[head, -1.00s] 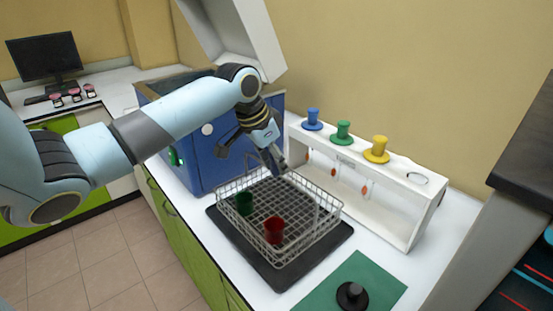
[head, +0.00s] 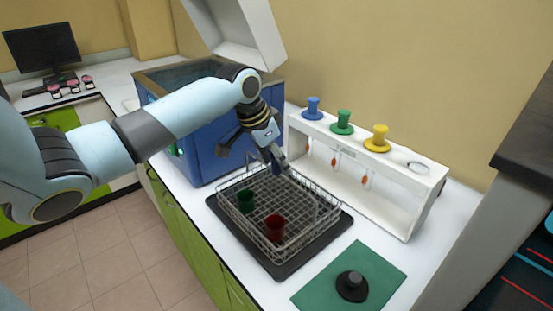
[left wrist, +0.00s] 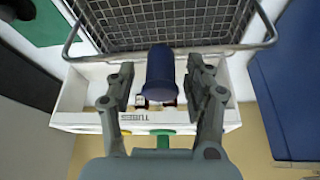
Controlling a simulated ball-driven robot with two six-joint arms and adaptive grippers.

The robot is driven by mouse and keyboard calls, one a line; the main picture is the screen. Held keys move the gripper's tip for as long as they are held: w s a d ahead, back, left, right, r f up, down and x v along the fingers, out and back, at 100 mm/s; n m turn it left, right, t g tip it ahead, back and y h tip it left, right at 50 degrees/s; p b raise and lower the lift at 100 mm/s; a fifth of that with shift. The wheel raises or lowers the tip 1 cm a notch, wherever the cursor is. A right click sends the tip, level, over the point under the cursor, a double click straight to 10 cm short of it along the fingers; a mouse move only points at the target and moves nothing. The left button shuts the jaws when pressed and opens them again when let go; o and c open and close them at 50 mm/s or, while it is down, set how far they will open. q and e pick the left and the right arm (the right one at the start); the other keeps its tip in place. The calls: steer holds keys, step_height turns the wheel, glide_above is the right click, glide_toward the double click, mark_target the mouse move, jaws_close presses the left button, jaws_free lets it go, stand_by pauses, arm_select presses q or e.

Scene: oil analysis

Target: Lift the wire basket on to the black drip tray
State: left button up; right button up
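The wire basket (head: 309,228) sits on the black drip tray (head: 283,271). It holds a green cup (head: 245,201) and a red cup (head: 275,227). My left gripper (head: 279,168) is over the basket's back edge. In the left wrist view, its fingers (left wrist: 160,75) stand apart on both sides of a dark blue cylinder (left wrist: 160,72), with gaps beside it. I cannot tell whether this is a cup or a handle grip. The basket's mesh (left wrist: 165,28) and rim wire show behind it. My right gripper is not in view.
A white rack (head: 405,222) with blue, green and yellow knobs stands close behind the basket. A blue machine (head: 205,150) stands to the left. A green mat (head: 375,262) with a black knobbed object (head: 352,287) lies at the front right.

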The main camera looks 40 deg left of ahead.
arm_select(q)
steer(key=v, duration=1.2)
stand_by(0.3)
